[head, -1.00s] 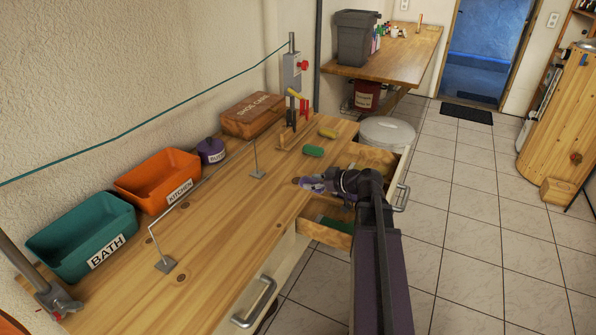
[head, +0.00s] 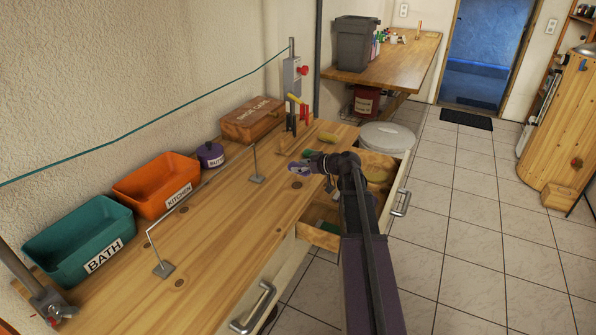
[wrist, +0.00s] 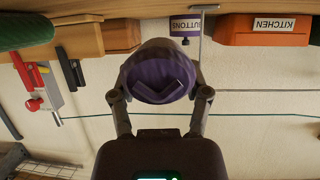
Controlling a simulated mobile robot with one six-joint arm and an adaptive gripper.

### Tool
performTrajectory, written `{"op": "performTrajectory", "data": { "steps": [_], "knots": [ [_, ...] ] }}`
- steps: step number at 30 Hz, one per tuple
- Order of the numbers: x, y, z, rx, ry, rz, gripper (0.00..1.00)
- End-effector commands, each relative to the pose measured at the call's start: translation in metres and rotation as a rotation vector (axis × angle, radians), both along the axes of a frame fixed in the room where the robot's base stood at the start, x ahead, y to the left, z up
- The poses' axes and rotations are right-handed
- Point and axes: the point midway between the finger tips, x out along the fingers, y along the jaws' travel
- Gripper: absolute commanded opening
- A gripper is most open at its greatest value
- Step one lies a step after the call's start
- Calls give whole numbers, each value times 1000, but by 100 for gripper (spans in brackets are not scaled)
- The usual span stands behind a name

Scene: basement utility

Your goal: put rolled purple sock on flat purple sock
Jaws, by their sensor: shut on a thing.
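My gripper (wrist: 160,95) is shut on the rolled purple sock (wrist: 160,72), a dark purple bundle with a folded band across its end. In the head view, my gripper (head: 303,168) holds the sock (head: 295,170) over the right part of the wooden workbench (head: 225,210). I cannot make out the flat purple sock in either view; my arm covers part of the bench edge and drawer.
An open drawer (head: 322,236) at the bench's right holds greenish pieces. A thin metal stand (head: 257,179) is near my gripper.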

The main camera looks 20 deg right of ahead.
Motion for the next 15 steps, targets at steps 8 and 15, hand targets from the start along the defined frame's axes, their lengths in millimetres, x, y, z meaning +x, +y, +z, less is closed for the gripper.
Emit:
{"op": "performTrajectory", "data": {
  "steps": [8,15],
  "knots": [
    [0,0,0,0,0,0,29],
    [20,-4,-2,0,0,1,29]
  ]
}}
